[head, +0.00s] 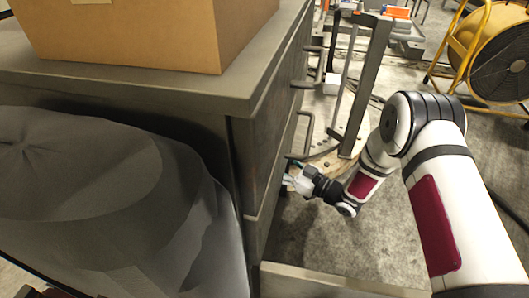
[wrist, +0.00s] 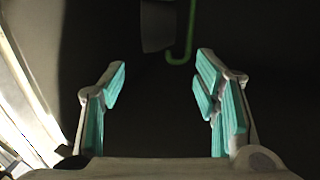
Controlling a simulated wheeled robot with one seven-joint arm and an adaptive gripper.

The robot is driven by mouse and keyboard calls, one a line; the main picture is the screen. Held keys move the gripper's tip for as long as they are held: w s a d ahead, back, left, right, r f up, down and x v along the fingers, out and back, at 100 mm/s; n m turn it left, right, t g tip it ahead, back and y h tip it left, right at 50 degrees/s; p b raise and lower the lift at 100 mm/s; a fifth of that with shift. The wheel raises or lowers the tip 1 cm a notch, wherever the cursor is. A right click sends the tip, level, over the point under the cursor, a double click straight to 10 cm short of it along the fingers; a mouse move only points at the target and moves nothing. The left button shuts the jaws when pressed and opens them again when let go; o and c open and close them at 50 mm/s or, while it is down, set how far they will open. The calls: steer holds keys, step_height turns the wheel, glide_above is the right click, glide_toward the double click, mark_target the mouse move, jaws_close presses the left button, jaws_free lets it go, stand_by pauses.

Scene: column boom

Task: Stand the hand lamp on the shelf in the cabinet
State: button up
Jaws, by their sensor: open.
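My gripper (head: 293,181) is at the front of the grey cabinet (head: 245,165) in the head view, low beside its handles and partly hidden by the cabinet edge. In the wrist view my gripper (wrist: 162,66) is open, with teal pads and nothing between them. Ahead of it is a dark space. A green hook (wrist: 180,55) hangs at the top there, beside a dim grey piece (wrist: 157,25). I cannot tell whether these belong to the hand lamp. The lamp is not clearly seen, and I cannot make out the shelf.
A cardboard box (head: 150,30) stands on the cabinet top. A dark grey covered bulk (head: 100,200) is at the left. A metal-framed stand (head: 365,80) is behind my arm. A yellow fan (head: 495,55) is at the upper right. A pale ledge (head: 320,280) crosses the bottom.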

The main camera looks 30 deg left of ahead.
steer(key=shift+s+d+p, duration=0.2)
steer(key=shift+d+p, duration=0.15)
steer(key=shift+d, duration=1.05)
